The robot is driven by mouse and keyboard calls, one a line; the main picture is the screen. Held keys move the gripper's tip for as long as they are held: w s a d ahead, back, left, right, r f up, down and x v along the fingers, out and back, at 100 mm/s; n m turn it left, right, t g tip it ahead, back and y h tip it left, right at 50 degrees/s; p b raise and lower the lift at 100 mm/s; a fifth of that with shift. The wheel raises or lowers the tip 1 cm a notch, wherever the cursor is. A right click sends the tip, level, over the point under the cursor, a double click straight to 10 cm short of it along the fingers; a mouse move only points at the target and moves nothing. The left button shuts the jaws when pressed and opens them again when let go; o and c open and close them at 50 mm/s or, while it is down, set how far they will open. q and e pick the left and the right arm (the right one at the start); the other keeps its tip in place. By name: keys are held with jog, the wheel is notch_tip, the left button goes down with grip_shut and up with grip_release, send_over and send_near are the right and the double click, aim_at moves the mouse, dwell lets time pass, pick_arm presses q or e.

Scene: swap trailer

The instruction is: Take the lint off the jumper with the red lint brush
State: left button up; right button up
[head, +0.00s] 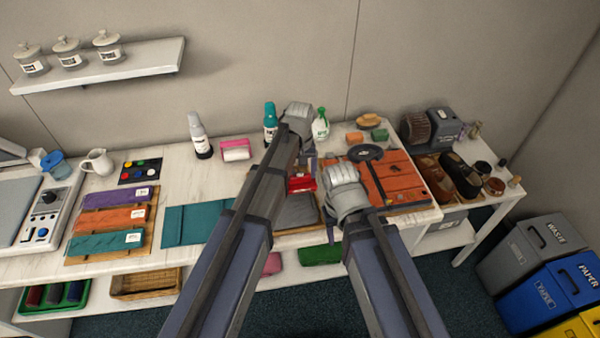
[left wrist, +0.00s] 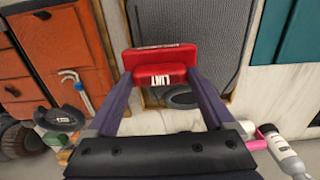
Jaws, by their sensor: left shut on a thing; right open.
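The red lint brush (head: 301,184), marked LINT, is between the fingers of my left gripper (head: 306,162). The brush (left wrist: 162,66) is large in the left wrist view, with both fingers closed on its sides. The grey jumper (head: 296,211) lies flat on a wooden-edged board, partly hidden by my left arm. In the left wrist view the ribbed jumper (left wrist: 215,40) is behind and beside the brush. I cannot tell whether the brush touches it. No lint can be made out. My right gripper (head: 331,228) is open near the jumper's right side, its fingers mostly hidden.
A teal board (head: 197,225) lies to the left. Bottles, including a teal one (head: 270,122), stand at the back. Bare white table (head: 115,270) shows at the front left.

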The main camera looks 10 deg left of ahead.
pick_arm(q)
jog(key=shift+r+p, duration=2)
jog(key=shift+r, duration=0.4)
notch_tip(320, 180, up, 3)
jog(key=p, duration=0.3)
jog(key=shift+r, duration=0.1)
